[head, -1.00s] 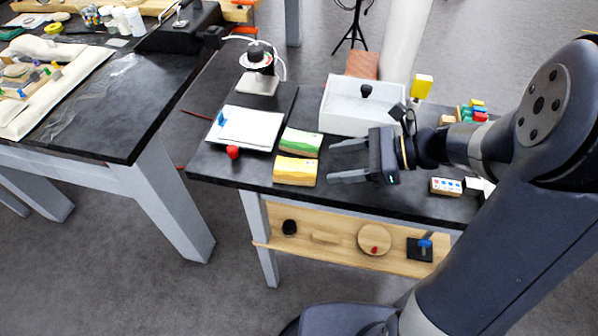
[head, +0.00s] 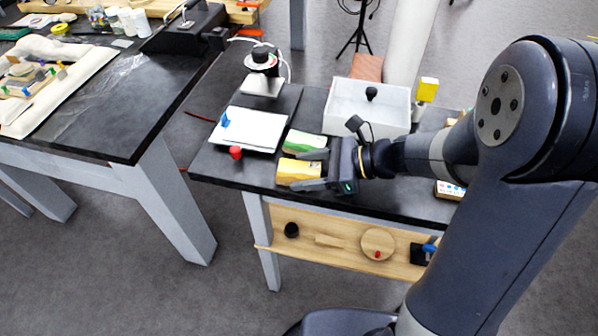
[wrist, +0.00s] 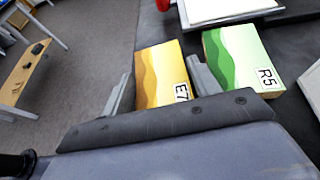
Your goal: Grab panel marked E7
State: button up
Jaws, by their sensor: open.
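The E7 panel (wrist: 161,75) is a yellow-orange block with wavy bands and a white E7 label. It lies on the dark bench and also shows in the head view (head: 293,171), partly hidden by my gripper. My gripper (head: 302,170) is open. In the wrist view, its fingers (wrist: 161,84) lie on either side of the near part of E7, one on the left and one in the gap on the right. I cannot tell whether they touch it.
The green R5 panel (wrist: 238,58) lies close to the right of E7. A white tray (head: 242,128) and a red knob (head: 236,152) are nearby. A white open box (head: 345,107) stands behind my gripper. The bench's front edge is close.

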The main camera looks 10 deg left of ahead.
jog(key=shift+c, duration=0.4)
jog(key=c, duration=0.5)
jog(key=shift+c, duration=0.2)
